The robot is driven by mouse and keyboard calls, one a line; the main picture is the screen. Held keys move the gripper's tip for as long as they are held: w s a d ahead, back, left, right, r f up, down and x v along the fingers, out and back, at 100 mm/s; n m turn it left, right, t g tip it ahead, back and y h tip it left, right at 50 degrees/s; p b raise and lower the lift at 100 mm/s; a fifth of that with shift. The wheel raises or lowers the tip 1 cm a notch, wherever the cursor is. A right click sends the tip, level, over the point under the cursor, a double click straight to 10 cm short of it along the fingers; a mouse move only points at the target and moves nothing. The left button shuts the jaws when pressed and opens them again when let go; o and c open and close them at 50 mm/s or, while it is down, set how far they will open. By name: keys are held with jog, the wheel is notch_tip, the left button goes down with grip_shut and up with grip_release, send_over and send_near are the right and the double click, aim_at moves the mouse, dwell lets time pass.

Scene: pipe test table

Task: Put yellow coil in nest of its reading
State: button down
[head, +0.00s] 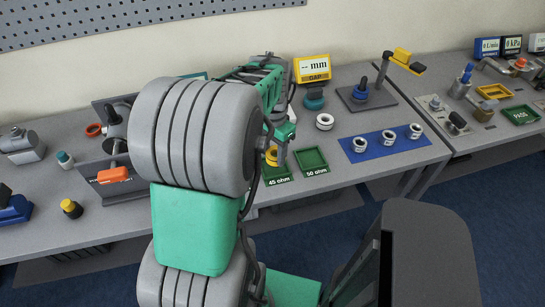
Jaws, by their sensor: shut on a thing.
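The yellow coil (271,156) shows beside my gripper (279,159), which is shut on it. My arm hides part of the gripper and coil. They are at the back part of the green nest labelled 45 ohm (279,176); I cannot tell whether the coil touches the nest's floor or is above it. The green nest labelled 50 ohm (312,165) lies just to the right and looks empty. No ohm reading is legible on any display in view.
A yellow mm gap display (313,69) stands behind. A white ring (324,121) lies behind the 50 ohm nest. A blue mat (385,144) with white-rimmed rings is to the right, near a stand with a yellow top (402,55). A yellow-black knob (71,208) sits at left.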

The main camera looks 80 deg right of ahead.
jog(key=shift+w+d+f, duration=0.15)
jog(key=shift+d+f, duration=0.05)
jog(key=shift+f, duration=0.85)
jog(key=shift+w+d+f, duration=0.1)
jog(key=shift+d+f, duration=0.1)
jog(key=shift+f, duration=0.85)
jog(key=shift+f, duration=0.1)
jog(key=shift+f, duration=0.15)
jog(key=c, duration=0.7)
grip_release()
